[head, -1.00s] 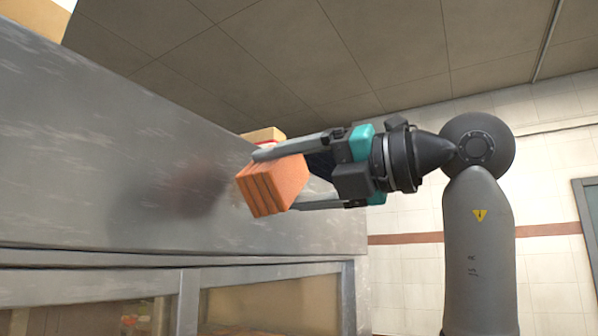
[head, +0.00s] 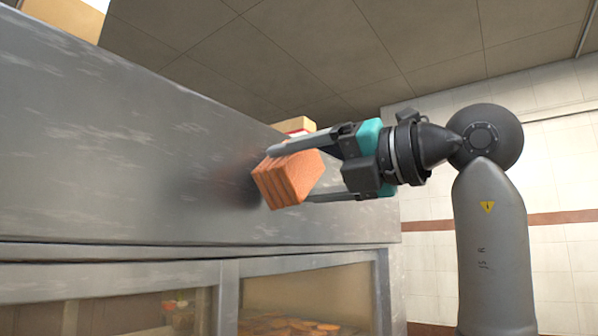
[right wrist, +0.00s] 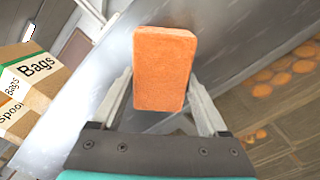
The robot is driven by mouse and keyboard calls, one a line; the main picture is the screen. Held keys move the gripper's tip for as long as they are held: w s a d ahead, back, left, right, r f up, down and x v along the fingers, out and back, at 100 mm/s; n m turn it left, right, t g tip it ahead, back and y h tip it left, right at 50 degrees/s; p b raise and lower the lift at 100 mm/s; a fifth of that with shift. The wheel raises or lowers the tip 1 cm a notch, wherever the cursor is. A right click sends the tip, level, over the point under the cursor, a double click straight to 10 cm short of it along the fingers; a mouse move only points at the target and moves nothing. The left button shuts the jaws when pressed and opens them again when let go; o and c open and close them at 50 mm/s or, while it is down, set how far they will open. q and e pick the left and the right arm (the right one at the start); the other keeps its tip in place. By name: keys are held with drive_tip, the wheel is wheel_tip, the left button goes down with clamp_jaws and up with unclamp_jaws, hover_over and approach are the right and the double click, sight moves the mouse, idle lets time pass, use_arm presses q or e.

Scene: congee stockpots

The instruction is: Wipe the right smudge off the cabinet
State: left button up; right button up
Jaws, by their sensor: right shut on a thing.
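The metal cabinet (head: 120,150) fills the left of the head view, its plain grey upper panel above glass doors. A dark reddish patch (head: 232,183) shows on the panel just left of the sponge and partly behind it; I cannot tell how much is smudge and how much shadow or reflection. My right gripper (head: 290,177) is shut on an orange sponge (head: 287,180), its front face turned toward the panel. The sponge also shows between the fingers in the right wrist view (right wrist: 163,70). I cannot tell whether it touches the panel. My left gripper is out of view.
Cardboard boxes stand on top of the cabinet (head: 295,125); in the right wrist view one is a box marked "Bags" (right wrist: 35,85). Round orange-brown items (head: 290,325) lie behind the glass. The room right of the cabinet is open to a tiled wall (head: 550,190).

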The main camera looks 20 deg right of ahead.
sight(321, 177)
drive_tip(key=shift+p+x, duration=0.35)
drive_tip(key=shift+x, duration=0.65)
drive_tip(key=shift+w+d+p, duration=0.35)
drive_tip(key=shift+w+d, duration=0.25)
drive_tip(key=shift+d, duration=0.3)
drive_tip(key=shift+w+d+p, duration=0.3)
drive_tip(key=shift+w+d, duration=0.3)
drive_tip(key=shift+d, duration=0.25)
drive_tip(key=w+d+p, duration=0.2)
drive_tip(key=shift+w+d, duration=0.3)
drive_tip(key=shift+d, duration=0.1)
drive_tip(key=shift+s, duration=0.1)
drive_tip(key=shift+s+a, duration=0.3)
drive_tip(key=shift+a, duration=0.15)
drive_tip(key=shift+s+a+b, duration=0.55)
drive_tip(key=shift+s+a, duration=0.5)
drive_tip(key=shift+a, duration=0.3)
drive_tip(key=shift+s+a+b, duration=0.5)
drive_tip(key=shift+s+a, duration=0.55)
drive_tip(key=shift+a, duration=0.35)
